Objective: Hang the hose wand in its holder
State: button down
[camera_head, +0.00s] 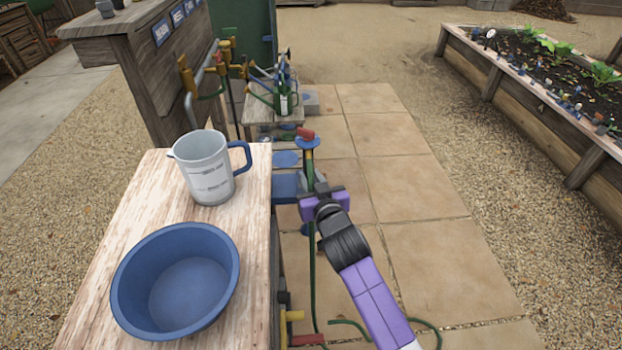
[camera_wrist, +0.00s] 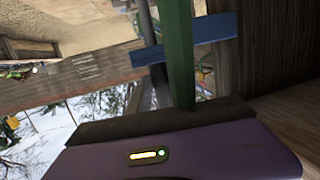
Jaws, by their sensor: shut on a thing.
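The hose wand (camera_head: 309,166) is a green shaft with a yellow band, a blue disc and a red tip. It stands roughly upright beside the potting bench in the head view. My purple gripper (camera_head: 322,197) is shut on its shaft. In the wrist view the green shaft (camera_wrist: 178,50) rises from the dark jaws (camera_wrist: 172,118). A blue bracket-like bar (camera_wrist: 215,30) crosses near the shaft there; I cannot tell whether they touch. Blue pieces (camera_head: 284,187) stick out from the bench side in the head view. I cannot tell for sure which is the holder.
A grey jug (camera_head: 208,168) with a blue handle and a blue basin (camera_head: 160,290) stand on the wooden bench top (camera_head: 130,212). A green hose (camera_head: 312,265) hangs below my gripper. Paving (camera_head: 420,215) is open to the right, before a raised bed (camera_head: 560,135).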

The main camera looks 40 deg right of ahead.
jog(key=c, duration=1.1)
grip_release()
jog(key=v, duration=0.7)
jog(key=shift+s+a+r, duration=0.1)
jog(key=shift+s, duration=0.25)
